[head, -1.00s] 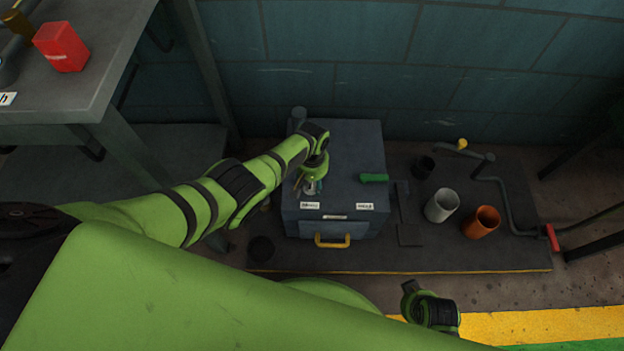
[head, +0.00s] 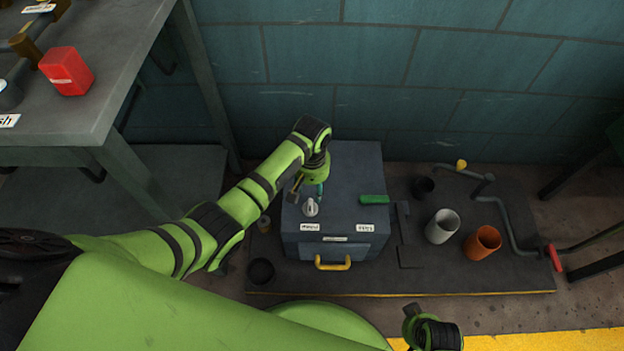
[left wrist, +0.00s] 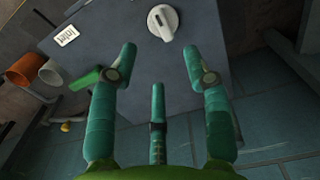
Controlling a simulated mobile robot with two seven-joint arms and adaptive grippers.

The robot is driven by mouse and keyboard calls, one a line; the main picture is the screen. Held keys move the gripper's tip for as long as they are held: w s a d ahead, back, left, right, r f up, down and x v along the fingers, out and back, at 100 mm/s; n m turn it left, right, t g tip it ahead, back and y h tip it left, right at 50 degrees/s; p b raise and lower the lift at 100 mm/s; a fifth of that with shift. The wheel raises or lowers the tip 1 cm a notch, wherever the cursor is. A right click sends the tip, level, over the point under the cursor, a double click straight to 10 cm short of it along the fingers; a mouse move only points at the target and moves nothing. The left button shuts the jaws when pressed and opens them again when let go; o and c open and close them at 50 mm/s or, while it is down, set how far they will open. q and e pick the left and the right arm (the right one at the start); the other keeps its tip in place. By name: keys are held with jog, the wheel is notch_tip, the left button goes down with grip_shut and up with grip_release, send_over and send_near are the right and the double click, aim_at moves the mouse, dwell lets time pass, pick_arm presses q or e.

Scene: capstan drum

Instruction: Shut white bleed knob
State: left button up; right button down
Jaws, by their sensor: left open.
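The white bleed knob (head: 311,207) stands on top of the grey box (head: 345,180), near its front left, behind a small white label. In the left wrist view the knob (left wrist: 163,22) shows at the top, a round dial with a raised grip bar. My left gripper (head: 308,190) is just behind the knob, over the box top. In the left wrist view its teal fingers (left wrist: 160,58) are open and empty, apart from the knob, which lies beyond the fingertips. My right gripper cannot be made out; only part of my right arm shows at the bottom.
A green handle (head: 374,199) sits on the box's right side, with a yellow pull (head: 333,263) on its front. Grey (head: 441,226) and orange (head: 482,243) cups and a pipe with a red handle (head: 555,258) stand to the right. A bench (head: 90,120) is at left.

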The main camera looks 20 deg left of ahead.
pick_arm(q)
jog(key=shift+r, duration=1.4)
jog(key=s+a+f+m+t, duration=0.1)
jog(key=s+a+f+m, duration=0.1)
jog(key=s+f, duration=0.45)
jog(key=s+a+f+m+t, duration=0.15)
jog(key=s+f, duration=0.25)
jog(key=s, duration=0.6)
jog(key=s+a+f+m, duration=0.2)
jog(key=s+f, duration=0.3)
jog(key=s, duration=0.3)
jog(key=s+a+r+p, duration=0.1)
jog(key=s+r+p, duration=0.2)
jog(key=s+p, duration=0.5)
jog(key=s+a+r+g+p, duration=0.1)
jog(key=s+a+r+p, duration=0.1)
jog(key=s+p, duration=0.6)
jog(key=r+p, duration=0.1)
jog(key=p, duration=0.5)
jog(key=shift+s+r, duration=0.25)
jog(key=shift+r, duration=0.15)
pick_arm(e)
jog(key=s+d+r, duration=0.1)
jog(key=s+r, duration=0.2)
jog(key=s, duration=0.5)
jog(key=s+d+r+g, duration=0.1)
jog(key=s+d+r, duration=0.1)
jog(key=s, duration=0.6)
jog(key=shift+s+r, duration=0.4)
jog(key=shift+r, duration=0.2)
